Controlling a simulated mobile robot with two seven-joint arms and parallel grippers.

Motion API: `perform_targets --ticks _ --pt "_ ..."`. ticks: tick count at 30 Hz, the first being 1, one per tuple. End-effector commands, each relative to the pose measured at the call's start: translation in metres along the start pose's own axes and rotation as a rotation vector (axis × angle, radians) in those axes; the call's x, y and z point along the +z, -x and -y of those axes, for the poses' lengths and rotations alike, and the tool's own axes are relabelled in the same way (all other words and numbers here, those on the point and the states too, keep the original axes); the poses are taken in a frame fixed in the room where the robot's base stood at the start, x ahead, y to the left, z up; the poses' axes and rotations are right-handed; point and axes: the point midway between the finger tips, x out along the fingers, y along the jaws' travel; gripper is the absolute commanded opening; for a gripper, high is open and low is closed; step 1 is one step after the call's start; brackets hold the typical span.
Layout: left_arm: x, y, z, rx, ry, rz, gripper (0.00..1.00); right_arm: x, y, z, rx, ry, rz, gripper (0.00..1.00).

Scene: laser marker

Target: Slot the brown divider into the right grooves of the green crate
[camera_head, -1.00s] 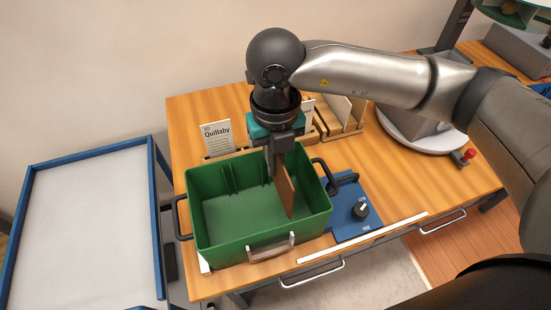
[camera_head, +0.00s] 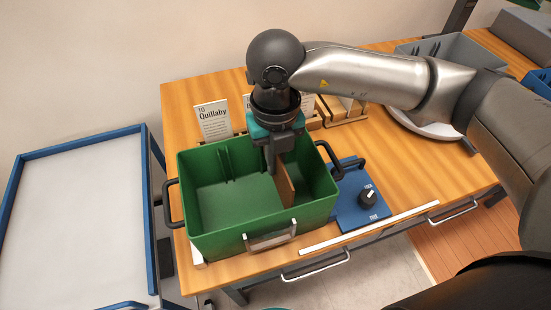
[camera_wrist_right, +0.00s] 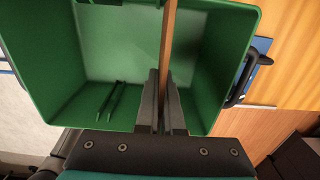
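The green crate (camera_head: 222,233) stands on the wooden table with dark handles at its sides. The brown divider (camera_head: 286,184) stands upright inside it, right of the middle, running from front to back. It also shows edge-on in the right wrist view (camera_wrist_right: 168,40). My right gripper (camera_wrist_right: 162,98) reaches down into the crate from above, its fingers on both sides of the divider and shut on it. Two dark groove ribs (camera_wrist_right: 111,101) show on a crate wall, apart from the divider; the grooves at the divider are hidden by the gripper. My left gripper is not in view.
A blue-edged cart (camera_head: 85,220) is at left. A grey bin (camera_head: 452,50) is at the back right.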

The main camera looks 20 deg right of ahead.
Motion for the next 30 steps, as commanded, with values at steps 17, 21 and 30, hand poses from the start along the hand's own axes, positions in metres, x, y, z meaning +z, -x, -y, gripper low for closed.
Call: perform_targets --ticks 17,21,30 --pt "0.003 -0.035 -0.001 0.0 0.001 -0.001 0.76 0.0 -0.037 0.0 0.0 0.0 0.001 0.0" --pt "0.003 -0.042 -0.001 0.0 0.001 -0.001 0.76 0.0 -0.046 0.0 0.0 0.0 0.001 0.0" --pt "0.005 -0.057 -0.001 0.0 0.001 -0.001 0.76 0.0 -0.063 0.0 0.0 0.0 0.0 0.0"
